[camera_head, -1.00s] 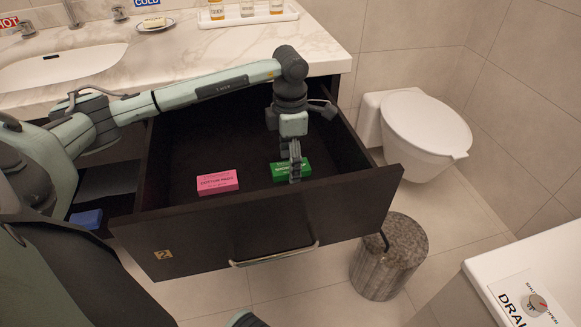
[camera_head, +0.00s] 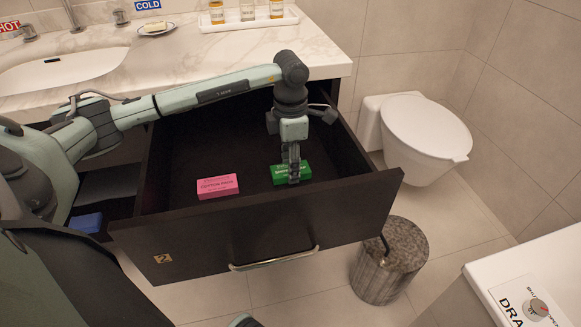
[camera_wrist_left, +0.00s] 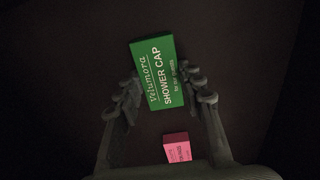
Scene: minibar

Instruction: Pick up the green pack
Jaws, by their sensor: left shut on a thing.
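The green pack (camera_head: 280,173), a box of shower cap, lies in the open drawer (camera_head: 215,240) near its front wall. My left gripper (camera_head: 294,179) reaches down into the drawer and is shut on the green pack. In the left wrist view the green pack (camera_wrist_left: 157,60) shows its printed face, with the fingers of my left gripper (camera_wrist_left: 166,85) on either side of its near part. The pack appears still at the drawer floor. My right gripper is not in view.
A pink pack (camera_head: 218,187) lies in the drawer to the left and also shows in the wrist view (camera_wrist_left: 177,147). A blue item (camera_head: 86,222) is in the compartment at left. A bin (camera_head: 390,262) stands right of the drawer, with the toilet (camera_head: 425,125) behind.

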